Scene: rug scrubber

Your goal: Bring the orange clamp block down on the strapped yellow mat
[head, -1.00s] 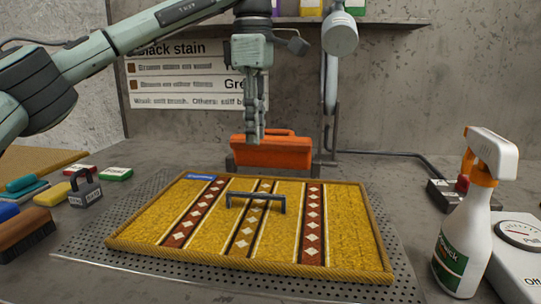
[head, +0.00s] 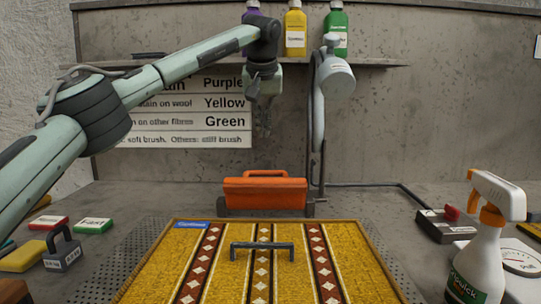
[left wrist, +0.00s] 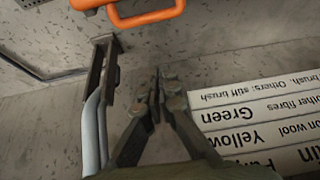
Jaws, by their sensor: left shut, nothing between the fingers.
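The orange clamp block (head: 265,194) stands behind the far edge of the yellow mat (head: 180,278), with its handle upright on top. The mat has brown patterned stripes and lies flat, with a dark bar handle (head: 262,246) across its middle stripe. The mat's near part is cut off by the frame. My left gripper (head: 264,130) points down, above and apart from the block. Its fingers are shut and empty. In the left wrist view, the shut fingertips (left wrist: 159,76) are clear of the orange block's handle (left wrist: 148,16) at the top edge. My right gripper is not in view.
A pale lamp-like fixture (head: 335,82) stands right of my left gripper, close to the wall. A shelf (head: 385,64) with bottles is above. A spray bottle (head: 482,252) and a red-button box (head: 447,224) are at right. A grey weight (head: 62,249) is at left.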

